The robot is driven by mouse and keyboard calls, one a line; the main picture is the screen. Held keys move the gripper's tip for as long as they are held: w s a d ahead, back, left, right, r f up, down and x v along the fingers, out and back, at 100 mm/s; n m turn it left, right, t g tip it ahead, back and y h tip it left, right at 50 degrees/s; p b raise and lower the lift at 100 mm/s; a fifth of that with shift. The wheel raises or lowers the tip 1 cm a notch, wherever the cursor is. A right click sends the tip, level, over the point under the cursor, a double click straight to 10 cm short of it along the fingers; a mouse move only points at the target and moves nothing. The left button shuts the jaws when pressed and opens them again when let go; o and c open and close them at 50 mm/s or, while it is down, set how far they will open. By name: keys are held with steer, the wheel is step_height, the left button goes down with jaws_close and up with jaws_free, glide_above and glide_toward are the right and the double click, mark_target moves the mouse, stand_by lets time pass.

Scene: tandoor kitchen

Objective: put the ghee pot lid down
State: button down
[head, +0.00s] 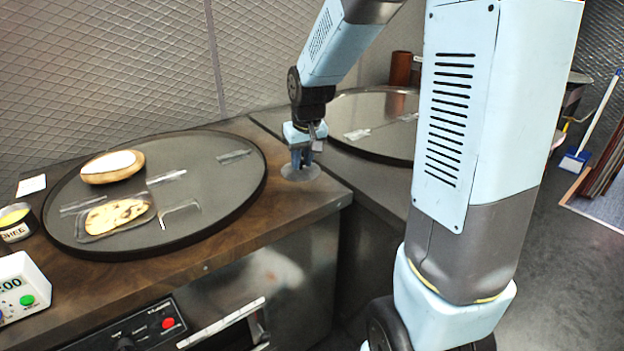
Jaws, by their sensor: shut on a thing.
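My gripper (302,163) points down over the right corner of the wooden counter. It is shut on the ghee pot lid (301,174), a small flat grey disc. The ghee pot (16,223) stands at the far left edge, open, with yellow ghee inside and a lettered label. It is partly cut off by the picture edge.
A large round dark plate (230,191) on the counter (280,215) holds a flatbread on a tray (117,215) and a pale oval item (112,166). A white timer (22,287) stands at front left. A second round plate (375,120) lies behind the gripper.

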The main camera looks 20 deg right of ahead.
steer(key=w+d+f, duration=0.1)
steer(key=f, duration=0.1)
steer(key=w+d+f, duration=0.2)
steer(key=f, duration=0.1)
steer(key=shift+w+d+f, duration=0.1)
steer(key=shift+d+f, duration=0.05)
steer(key=shift+f, duration=0.2)
steer(key=shift+s+x, duration=0.15)
steer(key=shift+x, duration=0.65)
steer(key=shift+s+x, duration=0.15)
steer(key=shift+x, duration=0.6)
steer(key=shift+d+f, duration=0.1)
steer(key=shift+f, duration=0.05)
steer(key=c, duration=1)
jaws_free()
steer(key=shift+o, duration=0.2)
